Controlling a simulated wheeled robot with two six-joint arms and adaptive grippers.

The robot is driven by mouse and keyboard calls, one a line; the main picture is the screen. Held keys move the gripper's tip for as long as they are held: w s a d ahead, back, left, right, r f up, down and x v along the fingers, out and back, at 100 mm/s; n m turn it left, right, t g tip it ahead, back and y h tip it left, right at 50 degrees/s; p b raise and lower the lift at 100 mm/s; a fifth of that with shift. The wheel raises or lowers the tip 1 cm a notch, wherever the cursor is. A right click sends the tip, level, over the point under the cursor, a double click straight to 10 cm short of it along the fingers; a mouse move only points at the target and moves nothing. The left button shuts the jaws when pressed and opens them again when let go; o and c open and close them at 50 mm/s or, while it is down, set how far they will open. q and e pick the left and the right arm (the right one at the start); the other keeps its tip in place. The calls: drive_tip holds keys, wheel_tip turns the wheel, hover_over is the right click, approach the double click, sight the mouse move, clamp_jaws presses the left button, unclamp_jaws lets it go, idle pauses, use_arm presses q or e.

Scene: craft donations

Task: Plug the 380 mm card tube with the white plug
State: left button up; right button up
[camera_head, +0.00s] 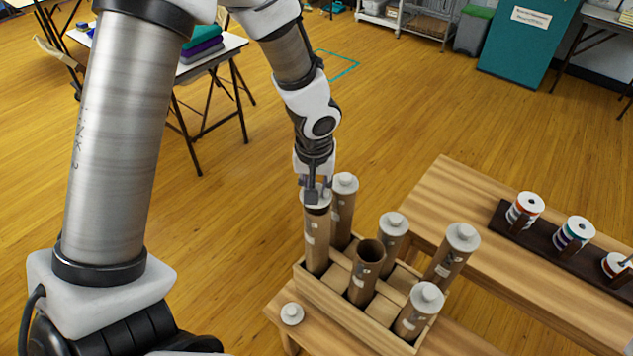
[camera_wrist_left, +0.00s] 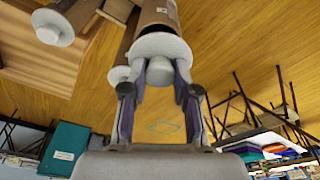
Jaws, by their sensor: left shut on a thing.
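My left gripper (camera_head: 315,192) points down over a tall brown card tube (camera_head: 317,243) at the left of the wooden rack. It is shut on the knob of a white plug (camera_wrist_left: 160,50), shown between the fingers in the left wrist view. The plug is at the tube's upper end, roughly in line with it; I cannot tell how far it is inside. A shorter tube (camera_head: 362,283) in the rack has an open, dark mouth. Another whitish plug (camera_head: 292,314) lies on the table left of the rack. The tube labels are unreadable. My right gripper is not in view.
The rack (camera_head: 335,310) also holds several tubes with plugs on top, one (camera_head: 342,215) close behind the gripped plug. To the right, a wooden table (camera_head: 470,225) bears a dark holder (camera_head: 560,248) with several spools. Open floor lies behind the rack.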

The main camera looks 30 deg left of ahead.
use_arm(q)
drive_tip(key=f, duration=0.1)
drive_tip(key=w+f+b, duration=0.1)
drive_tip(key=shift+f, duration=0.4)
drive_tip(key=shift+s+r, duration=0.2)
drive_tip(key=shift+s, duration=0.15)
drive_tip(key=shift+w+f, duration=0.1)
drive_tip(key=shift+w, duration=0.05)
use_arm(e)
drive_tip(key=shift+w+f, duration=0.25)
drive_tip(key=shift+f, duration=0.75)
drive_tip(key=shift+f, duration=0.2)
use_arm(q)
drive_tip(key=shift+b, duration=0.4)
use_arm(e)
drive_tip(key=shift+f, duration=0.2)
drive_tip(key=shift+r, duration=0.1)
use_arm(q)
drive_tip(key=shift+r+p, duration=0.6)
drive_tip(key=shift+r, duration=0.2)
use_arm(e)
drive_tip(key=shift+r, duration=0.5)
